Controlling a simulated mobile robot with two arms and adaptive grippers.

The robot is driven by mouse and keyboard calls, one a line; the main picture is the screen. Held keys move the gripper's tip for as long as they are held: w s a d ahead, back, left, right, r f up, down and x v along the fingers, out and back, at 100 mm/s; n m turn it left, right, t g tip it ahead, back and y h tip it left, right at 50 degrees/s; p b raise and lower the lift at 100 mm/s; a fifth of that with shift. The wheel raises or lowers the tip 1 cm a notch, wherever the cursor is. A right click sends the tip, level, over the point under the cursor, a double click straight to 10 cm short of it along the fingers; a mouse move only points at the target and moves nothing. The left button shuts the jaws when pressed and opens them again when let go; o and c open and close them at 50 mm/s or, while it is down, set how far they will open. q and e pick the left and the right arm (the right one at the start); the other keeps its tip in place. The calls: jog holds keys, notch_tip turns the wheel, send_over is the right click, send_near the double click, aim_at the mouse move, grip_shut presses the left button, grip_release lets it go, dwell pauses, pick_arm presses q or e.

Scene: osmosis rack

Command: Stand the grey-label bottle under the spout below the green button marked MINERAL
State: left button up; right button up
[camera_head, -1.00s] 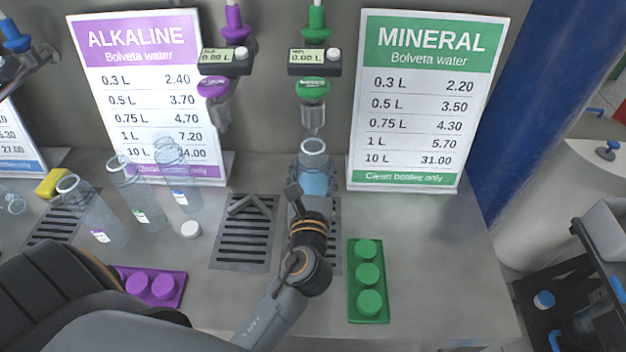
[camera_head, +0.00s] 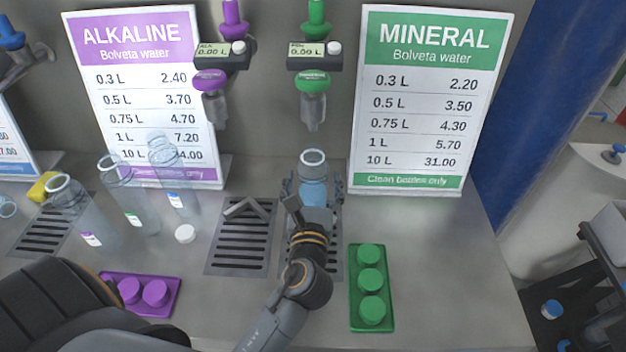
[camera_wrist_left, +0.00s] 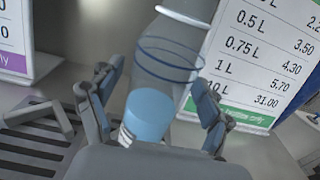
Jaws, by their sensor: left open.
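A clear bottle with a light blue lower part (camera_head: 313,165) stands upright on the right drain grate, below the spout (camera_head: 313,112) under the green MINERAL button (camera_head: 312,82). The bottle also shows in the left wrist view (camera_wrist_left: 160,75); part of a pale label shows low on it, but its colour is unclear. My left gripper (camera_head: 312,200) is open, with its fingers spread on both sides of the bottle, also in the left wrist view (camera_wrist_left: 160,110). The palm hides the bottle's base. My right gripper is not in view.
Three clear bottles with purple (camera_head: 91,239), green (camera_head: 133,219) and blue (camera_head: 175,200) labels stand at the left. A white cap (camera_head: 185,234) lies near them. A green tray (camera_head: 356,318) is right of my arm, a purple tray (camera_head: 174,300) left. The counter's right side is clear.

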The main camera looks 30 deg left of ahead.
pick_arm(q)
jog(key=shift+s, duration=0.1)
jog(key=b+v, duration=0.2)
jog(key=v, duration=1)
jog(key=shift+b, duration=0.4)
jog(key=shift+r, duration=0.1)
